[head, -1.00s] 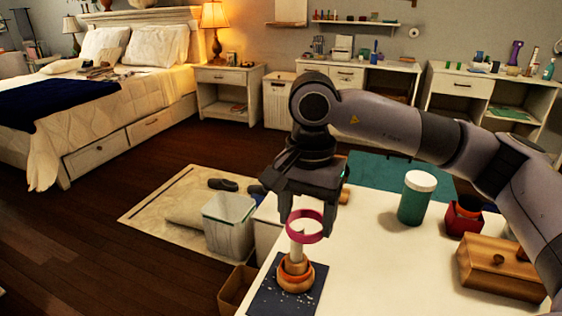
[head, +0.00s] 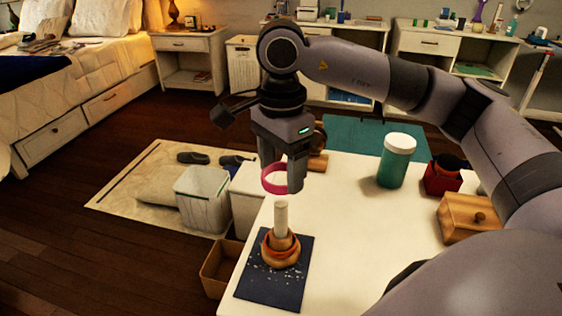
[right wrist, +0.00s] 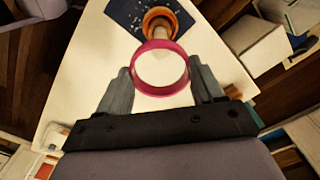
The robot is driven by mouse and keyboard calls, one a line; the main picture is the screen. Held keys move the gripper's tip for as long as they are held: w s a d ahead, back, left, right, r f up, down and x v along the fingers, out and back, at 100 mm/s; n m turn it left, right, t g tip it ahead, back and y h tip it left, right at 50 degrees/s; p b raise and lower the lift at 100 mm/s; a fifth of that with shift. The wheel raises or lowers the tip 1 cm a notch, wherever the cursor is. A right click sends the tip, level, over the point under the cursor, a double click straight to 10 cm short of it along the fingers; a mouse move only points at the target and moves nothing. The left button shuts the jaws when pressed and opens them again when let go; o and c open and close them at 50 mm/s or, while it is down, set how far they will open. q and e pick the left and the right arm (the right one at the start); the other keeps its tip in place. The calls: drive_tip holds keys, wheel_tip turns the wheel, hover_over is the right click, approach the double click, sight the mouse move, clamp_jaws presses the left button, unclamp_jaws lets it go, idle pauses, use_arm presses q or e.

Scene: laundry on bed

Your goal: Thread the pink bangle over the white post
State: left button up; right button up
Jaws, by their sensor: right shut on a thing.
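My right gripper (head: 280,180) is shut on the pink bangle (head: 275,188), gripped at its sides. In the head view the bangle appears above and slightly left of the top of the white post (head: 281,220), with a gap between them. The post stands upright on a round wooden base (head: 281,262) with an orange ring around it, on a dark blue mat (head: 263,287). In the right wrist view, the bangle (right wrist: 160,46) sits between both fingers (right wrist: 162,86), and the post (right wrist: 161,29) shows just beyond its rim. My left gripper is not in view.
The white table (head: 335,240) has clear room right of the mat. A green jar with a white lid (head: 396,163), a red container (head: 442,180) and a wooden box (head: 470,215) stand on its right. A cardboard box (head: 217,270) and a bin (head: 203,200) are left of the table.

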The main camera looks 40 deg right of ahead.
sight(281, 201)
drive_tip(key=shift+f, duration=0.6)
drive_tip(key=shift+f+b, duration=0.65)
drive_tip(key=shift+b, duration=0.05)
wheel_tip(281, 201, down, 3)
drive_tip(key=b, duration=0.2)
drive_tip(key=shift+f+b, duration=0.2)
drive_tip(key=shift+b, duration=0.15)
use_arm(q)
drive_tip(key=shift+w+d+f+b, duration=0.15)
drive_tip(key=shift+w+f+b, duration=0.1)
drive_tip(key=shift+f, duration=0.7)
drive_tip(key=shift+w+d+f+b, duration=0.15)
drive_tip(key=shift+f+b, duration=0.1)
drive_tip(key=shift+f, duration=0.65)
use_arm(e)
drive_tip(key=shift+f, duration=0.55)
drive_tip(key=o, duration=1.1)
